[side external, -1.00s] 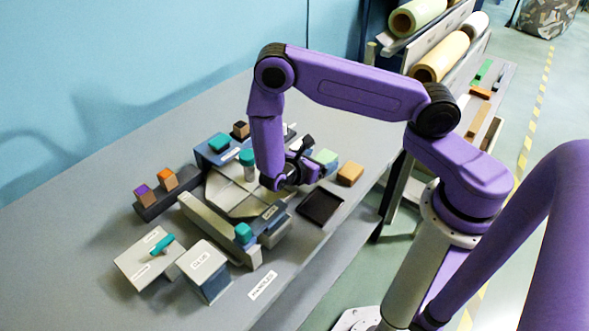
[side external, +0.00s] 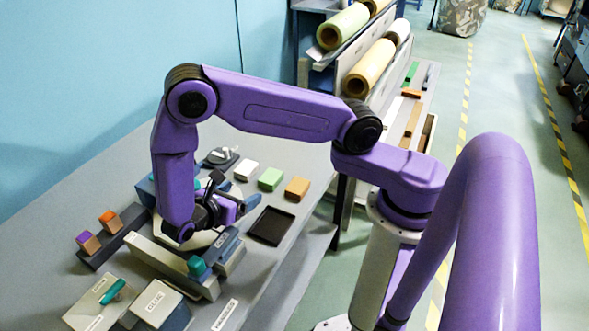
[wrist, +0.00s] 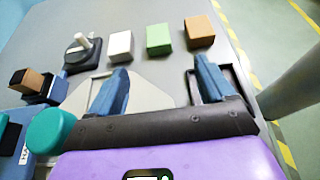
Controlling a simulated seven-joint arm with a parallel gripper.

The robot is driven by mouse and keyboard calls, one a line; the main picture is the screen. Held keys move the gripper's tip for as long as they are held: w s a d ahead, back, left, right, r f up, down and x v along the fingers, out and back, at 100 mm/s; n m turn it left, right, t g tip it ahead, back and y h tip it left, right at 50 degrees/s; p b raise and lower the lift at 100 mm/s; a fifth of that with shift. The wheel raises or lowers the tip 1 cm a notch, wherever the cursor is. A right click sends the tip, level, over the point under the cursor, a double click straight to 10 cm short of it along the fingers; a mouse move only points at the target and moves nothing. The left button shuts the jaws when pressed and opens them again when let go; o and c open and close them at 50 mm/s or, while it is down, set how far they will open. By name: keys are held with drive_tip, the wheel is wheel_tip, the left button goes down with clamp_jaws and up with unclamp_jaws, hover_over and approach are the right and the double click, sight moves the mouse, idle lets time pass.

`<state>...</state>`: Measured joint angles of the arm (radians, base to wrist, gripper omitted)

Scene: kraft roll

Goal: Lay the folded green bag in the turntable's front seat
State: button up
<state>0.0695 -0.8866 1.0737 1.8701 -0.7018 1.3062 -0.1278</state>
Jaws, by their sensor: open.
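The green bag, a light green block-like shape (side external: 270,179), lies on the table between a white block and an orange-brown block. It also shows at the top of the wrist view (wrist: 159,39). My gripper (side external: 215,206) is over the pale turntable (side external: 203,238), to the left of the green bag and apart from it. In the wrist view my gripper (wrist: 161,66) has its two blue fingers wide apart with nothing held between them. The pale turntable plate (wrist: 150,93) lies below the fingers. My arm hides much of the turntable, and I cannot make out its front seat.
A white block (side external: 246,171) and an orange-brown block (side external: 297,188) flank the green bag. A black tray (side external: 271,226) lies near the table edge. A dark base with a lever (wrist: 84,49) stands beyond the turntable. Purple-topped and orange-topped blocks (side external: 88,242) (side external: 109,219) stand at left.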

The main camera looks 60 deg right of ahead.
drive_tip(key=s+a+r+m+y, duration=0.1)
drive_tip(key=s+r+m+y, duration=0.2)
drive_tip(key=s+r+y, duration=0.3)
wheel_tip(320, 180, up, 5)
drive_tip(key=shift+s+f, duration=0.2)
drive_tip(key=shift+s, duration=0.8)
drive_tip(key=s+r+y, duration=0.2)
drive_tip(key=s, duration=0.2)
drive_tip(key=s+d+r+m+y, duration=0.1)
drive_tip(key=s+r+y, duration=0.1)
drive_tip(key=s+y, duration=0.1)
drive_tip(key=s+d+r+m+y, duration=0.1)
drive_tip(key=s+r+y, duration=0.1)
drive_tip(key=s, duration=0.3)
drive_tip(key=shift+s+r+y, duration=0.3)
drive_tip(key=shift+s+r, duration=0.05)
drive_tip(key=shift+r, duration=0.05)
